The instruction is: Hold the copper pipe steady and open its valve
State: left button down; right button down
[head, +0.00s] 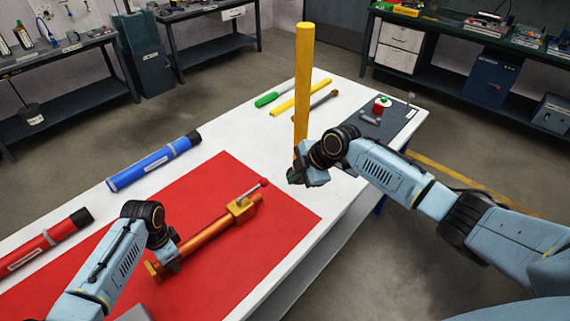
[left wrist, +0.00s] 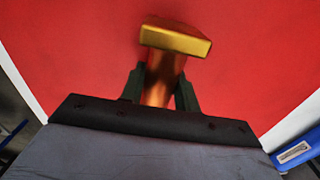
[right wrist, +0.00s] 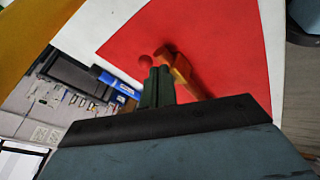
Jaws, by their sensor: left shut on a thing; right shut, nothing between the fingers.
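The copper pipe (head: 207,234) lies on the red mat (head: 285,215), with a gold end cap at its near end and a brass valve (head: 241,207) at its far end. The valve has a lever (head: 252,191) with a red knob (head: 264,182). My left gripper (left wrist: 160,88) is shut on the pipe just behind the end cap. My right gripper (head: 293,176) is shut and empty, to the right of the valve and apart from it.
A tall yellow post (head: 303,80) stands upright close behind my right gripper. Blue (head: 153,162) and red (head: 42,243) tubes lie along the table's left side. A green-handled tool (head: 270,98), a yellow bar (head: 300,97) and a dark mat (head: 385,120) are at the far end.

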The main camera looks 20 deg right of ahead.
jog(key=d+r, duration=0.1)
jog(key=r, duration=0.2)
jog(key=d+r, duration=0.1)
jog(key=shift+s+d+r, duration=0.15)
jog(key=shift+s+d, duration=0.2)
jog(key=shift+s, duration=0.05)
pick_arm(q)
jog(key=c, duration=0.9)
grip_release()
jog(key=shift+c, duration=0.2)
